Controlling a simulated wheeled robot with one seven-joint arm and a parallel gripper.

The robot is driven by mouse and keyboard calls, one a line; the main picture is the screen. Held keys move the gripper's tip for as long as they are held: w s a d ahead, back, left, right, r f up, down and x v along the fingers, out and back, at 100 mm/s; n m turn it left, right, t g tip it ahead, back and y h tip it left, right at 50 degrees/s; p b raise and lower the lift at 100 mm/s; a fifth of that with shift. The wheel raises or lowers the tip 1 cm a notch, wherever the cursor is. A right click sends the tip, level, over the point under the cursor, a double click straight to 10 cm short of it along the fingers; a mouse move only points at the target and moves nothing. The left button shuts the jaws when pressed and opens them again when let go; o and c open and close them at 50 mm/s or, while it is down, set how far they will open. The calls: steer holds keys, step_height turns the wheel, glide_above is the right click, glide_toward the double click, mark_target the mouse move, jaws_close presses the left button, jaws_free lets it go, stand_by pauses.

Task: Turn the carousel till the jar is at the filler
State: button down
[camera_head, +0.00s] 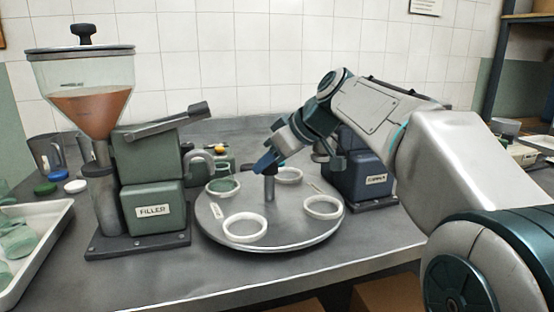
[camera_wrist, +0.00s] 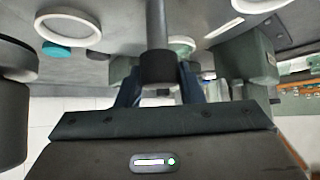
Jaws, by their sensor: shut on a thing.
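The round grey carousel (camera_head: 275,238) carries several white ring seats and a short centre post (camera_head: 269,188). A green, jar-like round thing (camera_head: 223,184) sits in the back-left ring, close to the filler's curved spout (camera_head: 207,160); I cannot tell whether it is directly under it. The green filler (camera_head: 155,190) stands left of the carousel, with a hopper of orange-brown stuff. My gripper (camera_head: 267,164) is over the carousel's middle, shut on the dark knob on top of the post. The wrist view shows the knob (camera_wrist: 158,67) between both fingers.
A dark blue machine (camera_head: 362,172) stands behind the carousel on the right. A white tray (camera_head: 45,245) with green glass pieces lies at the far left. The bench front (camera_head: 290,272) is clear.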

steer(key=shift+f, duration=0.15)
steer(key=c, duration=1)
jaws_free()
steer(key=shift+o, duration=0.2)
steer(key=p+v, duration=0.3)
steer(key=v, duration=1.1)
steer(key=shift+p, duration=0.35)
steer(key=shift+w, duration=0.1)
